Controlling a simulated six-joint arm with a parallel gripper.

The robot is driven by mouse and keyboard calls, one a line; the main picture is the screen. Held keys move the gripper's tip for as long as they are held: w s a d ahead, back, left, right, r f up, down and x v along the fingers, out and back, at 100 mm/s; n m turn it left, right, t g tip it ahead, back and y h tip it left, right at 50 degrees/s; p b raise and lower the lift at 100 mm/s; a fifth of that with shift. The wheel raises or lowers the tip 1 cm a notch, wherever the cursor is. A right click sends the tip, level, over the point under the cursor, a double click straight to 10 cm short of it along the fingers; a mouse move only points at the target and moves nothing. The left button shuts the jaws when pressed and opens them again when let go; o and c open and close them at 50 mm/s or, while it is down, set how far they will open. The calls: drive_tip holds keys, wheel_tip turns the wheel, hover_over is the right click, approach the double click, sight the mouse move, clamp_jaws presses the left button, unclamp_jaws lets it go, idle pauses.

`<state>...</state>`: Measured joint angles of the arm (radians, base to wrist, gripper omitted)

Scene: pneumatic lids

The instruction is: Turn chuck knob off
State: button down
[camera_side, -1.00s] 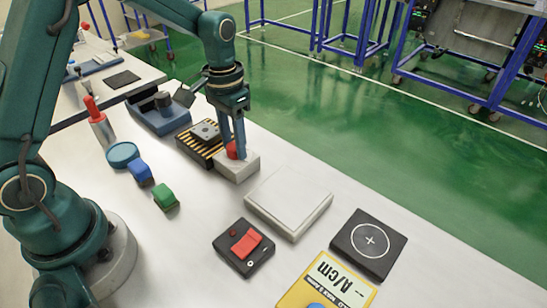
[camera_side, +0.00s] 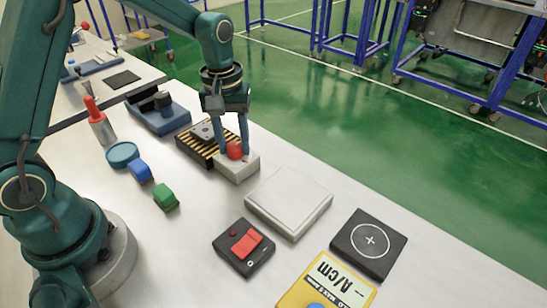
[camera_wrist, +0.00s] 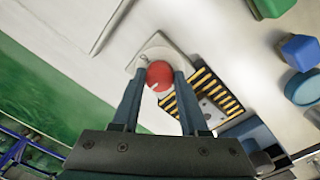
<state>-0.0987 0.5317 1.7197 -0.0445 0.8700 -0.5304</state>
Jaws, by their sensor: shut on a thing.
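The chuck knob is a red round knob (camera_side: 235,149) on a light grey block (camera_side: 238,168), in the middle of the side view. The knob also shows in the wrist view (camera_wrist: 160,75), with a pale mark at its lower left edge. My gripper (camera_side: 233,152) points down over the block, with one finger on each side of the knob. In the wrist view the gripper (camera_wrist: 157,82) has its fingertips against both sides of the knob. It is shut on the knob.
A black-and-yellow striped plate (camera_side: 207,142) stands close behind the block. A white flat box (camera_side: 290,202), a red rocker switch box (camera_side: 244,246) and a black pad (camera_side: 369,244) lie to the right. Blue (camera_side: 139,172) and green (camera_side: 165,196) blocks lie to the left.

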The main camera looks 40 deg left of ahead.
sight(233, 145)
idle(0.5)
drive_tip(key=shift+c, duration=2.2)
unclamp_jaws()
drive_tip(key=shift+r, duration=2.6)
